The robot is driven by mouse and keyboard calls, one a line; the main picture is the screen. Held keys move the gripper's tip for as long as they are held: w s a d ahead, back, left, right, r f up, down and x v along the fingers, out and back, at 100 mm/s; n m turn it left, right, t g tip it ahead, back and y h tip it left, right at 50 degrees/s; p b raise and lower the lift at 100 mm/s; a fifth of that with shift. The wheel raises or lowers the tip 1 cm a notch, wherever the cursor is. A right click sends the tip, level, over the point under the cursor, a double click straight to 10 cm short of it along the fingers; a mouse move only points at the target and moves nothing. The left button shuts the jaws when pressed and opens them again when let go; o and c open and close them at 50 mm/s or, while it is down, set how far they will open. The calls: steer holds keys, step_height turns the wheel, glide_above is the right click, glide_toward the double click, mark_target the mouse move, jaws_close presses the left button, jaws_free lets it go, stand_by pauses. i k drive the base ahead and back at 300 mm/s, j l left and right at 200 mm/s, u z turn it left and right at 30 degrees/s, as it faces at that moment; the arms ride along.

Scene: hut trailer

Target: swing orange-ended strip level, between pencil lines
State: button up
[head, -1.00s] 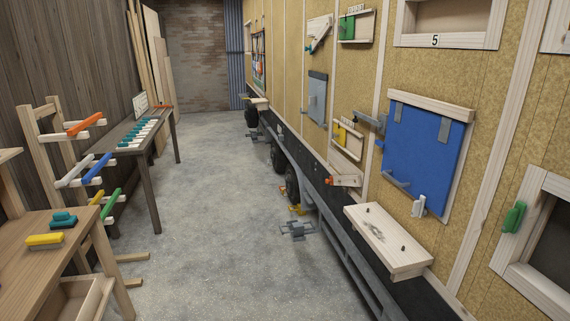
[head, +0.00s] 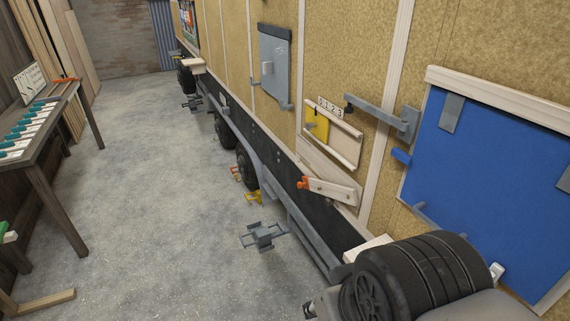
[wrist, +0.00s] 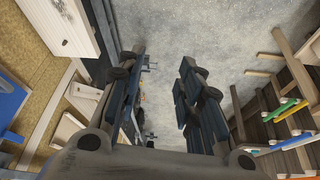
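The orange-ended strip (head: 333,190) is a pale wooden bar low on the tan wall in the head view. Its orange end (head: 303,183) is on the left, over the black lower skirt. The strip looks tilted against the nearby wall rails, with the orange end lower. A pale backing board (head: 322,171) shows just above it. Pencil lines are too small to make out. I cannot clearly identify the strip in the wrist view.
A grey bracket arm (head: 375,112) and a small rack with a yellow plate (head: 318,128) are above the strip. A blue panel (head: 490,170) is to the right. A grey stand (head: 263,236) is on the floor.

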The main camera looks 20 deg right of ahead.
mark_target(347, 195)
steer(key=i, duration=0.65)
steer(key=i+u, duration=0.15)
steer(key=i, duration=0.5)
steer(key=i+l, duration=0.2)
steer(key=i, duration=0.45)
steer(key=j+u, duration=0.05)
